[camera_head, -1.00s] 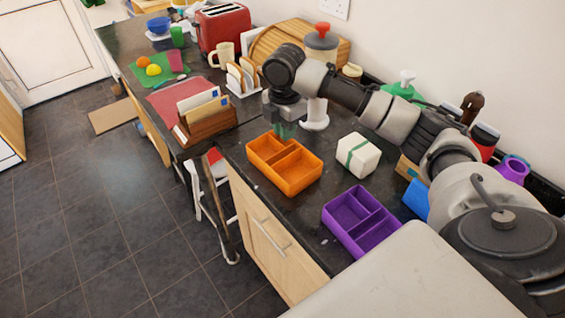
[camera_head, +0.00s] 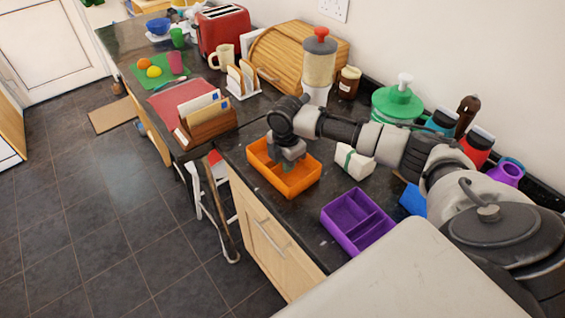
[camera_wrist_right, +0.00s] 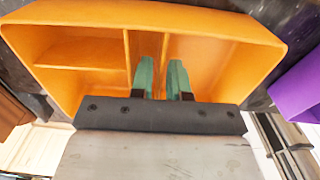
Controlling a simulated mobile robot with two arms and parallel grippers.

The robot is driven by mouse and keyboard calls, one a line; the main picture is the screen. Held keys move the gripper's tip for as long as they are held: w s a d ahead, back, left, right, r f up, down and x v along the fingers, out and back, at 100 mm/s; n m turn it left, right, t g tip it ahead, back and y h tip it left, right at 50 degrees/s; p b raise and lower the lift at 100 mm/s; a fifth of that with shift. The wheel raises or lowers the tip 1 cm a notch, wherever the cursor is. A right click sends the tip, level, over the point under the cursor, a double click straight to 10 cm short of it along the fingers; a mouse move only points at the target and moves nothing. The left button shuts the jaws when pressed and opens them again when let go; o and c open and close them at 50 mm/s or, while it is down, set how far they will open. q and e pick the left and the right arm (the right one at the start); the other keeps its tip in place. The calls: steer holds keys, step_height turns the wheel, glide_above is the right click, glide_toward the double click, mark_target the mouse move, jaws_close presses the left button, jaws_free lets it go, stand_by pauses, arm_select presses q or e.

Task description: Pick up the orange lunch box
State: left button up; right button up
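The orange lunch box (camera_head: 263,176) sits on the dark counter near its front edge; it is an open tray with inner dividers. My right gripper (camera_head: 287,163) is over it, pointing down, and hides part of its inside. In the right wrist view the orange lunch box (camera_wrist_right: 215,18) fills the upper picture. The green fingertips of the right gripper (camera_wrist_right: 163,80) reach into it near the middle divider, with a gap between them. I cannot tell whether they touch the divider. My left gripper is not in view.
A purple lunch box (camera_head: 348,236) stands to the right on the counter. A white block with a green band (camera_head: 355,162) lies beside my right arm. A wooden letter rack (camera_head: 208,122) stands to the left. A green-lidded container (camera_head: 397,103) and bottles stand along the wall.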

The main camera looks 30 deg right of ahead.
jaws_close()
